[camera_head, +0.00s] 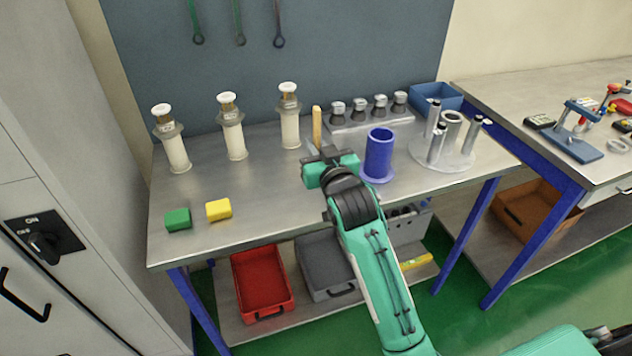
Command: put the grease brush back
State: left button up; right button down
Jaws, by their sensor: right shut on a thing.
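The grease brush (317,127) shows as an upright tan wooden handle above my right gripper. My right gripper (322,153) is shut on it, over the middle of the workbench. The brush's lower end is hidden behind the gripper. A blue cylindrical holder (379,156) with a round flange stands upright on the bench, just right of the gripper and apart from the brush. Its inside looks dark and I cannot see its bottom. My left gripper is not in view.
Several white-capped cylinders (232,128) stand at the back left of the bench (270,190). A green block (178,219) and a yellow block (218,210) lie at the front left. A rack of grey lids (368,118), a blue bin (437,95) and a metal fixture (452,158) stand to the right.

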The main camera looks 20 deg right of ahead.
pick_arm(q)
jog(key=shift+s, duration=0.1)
pick_arm(e)
notch_tip(320, 180, down, 10)
jog(key=shift+f, duration=0.1)
dwell(0.3)
jog(key=shift+f, duration=0.2)
jog(key=c, duration=1.5)
grip_release()
jog(key=shift+o, duration=0.2)
jog(key=shift+r, duration=0.15)
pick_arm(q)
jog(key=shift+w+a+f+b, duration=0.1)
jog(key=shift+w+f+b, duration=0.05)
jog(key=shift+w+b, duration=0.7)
pick_arm(e)
jog(key=s, duration=1.2)
jog(key=shift+d, duration=0.2)
